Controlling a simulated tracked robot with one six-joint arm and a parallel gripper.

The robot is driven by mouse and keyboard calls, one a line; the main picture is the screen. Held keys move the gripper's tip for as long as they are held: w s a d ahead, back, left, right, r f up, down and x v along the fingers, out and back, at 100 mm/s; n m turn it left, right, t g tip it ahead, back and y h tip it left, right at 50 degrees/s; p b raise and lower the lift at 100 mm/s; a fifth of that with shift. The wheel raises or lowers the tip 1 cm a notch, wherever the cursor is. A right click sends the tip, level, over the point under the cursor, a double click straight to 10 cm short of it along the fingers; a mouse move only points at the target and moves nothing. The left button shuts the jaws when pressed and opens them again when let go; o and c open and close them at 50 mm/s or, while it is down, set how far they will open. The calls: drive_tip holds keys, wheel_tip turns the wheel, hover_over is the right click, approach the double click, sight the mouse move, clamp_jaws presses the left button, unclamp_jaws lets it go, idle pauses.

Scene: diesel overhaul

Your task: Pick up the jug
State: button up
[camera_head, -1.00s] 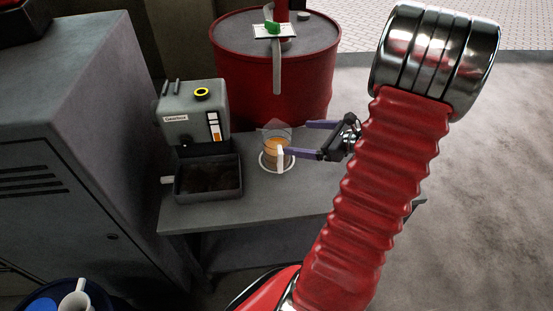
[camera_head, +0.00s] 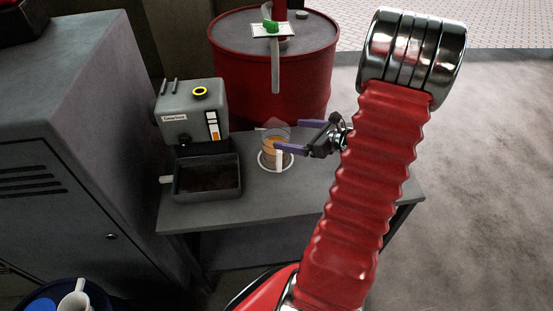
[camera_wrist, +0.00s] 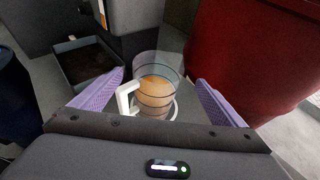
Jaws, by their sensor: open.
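The jug (camera_head: 275,150) is clear, with orange-brown liquid inside and a white handle. It stands upright on a white ring on the grey bench. My gripper (camera_head: 291,136) is open, with purple fingers that reach in from the right at the jug. In the wrist view the jug (camera_wrist: 155,88) sits ahead between my two spread fingers (camera_wrist: 160,92), with its handle on the left. Gaps show on both sides of it there. I cannot tell how deep the fingers reach along the jug.
A grey machine (camera_head: 192,112) with a dark open tray (camera_head: 208,194) stands left of the jug on the bench (camera_head: 330,203). A red drum (camera_head: 272,75) stands behind. A grey cabinet (camera_head: 60,130) is at the left. Clear bench lies in front of the jug.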

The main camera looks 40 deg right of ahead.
sight(279, 132)
drive_tip(key=shift+w+a+f, duration=0.1)
drive_tip(key=shift+w+f, duration=0.1)
drive_tip(key=shift+w, duration=0.35)
drive_tip(key=x, duration=0.5)
drive_tip(key=shift+a, duration=0.2)
drive_tip(key=shift+c, duration=0.2)
drive_tip(key=c, duration=2.1)
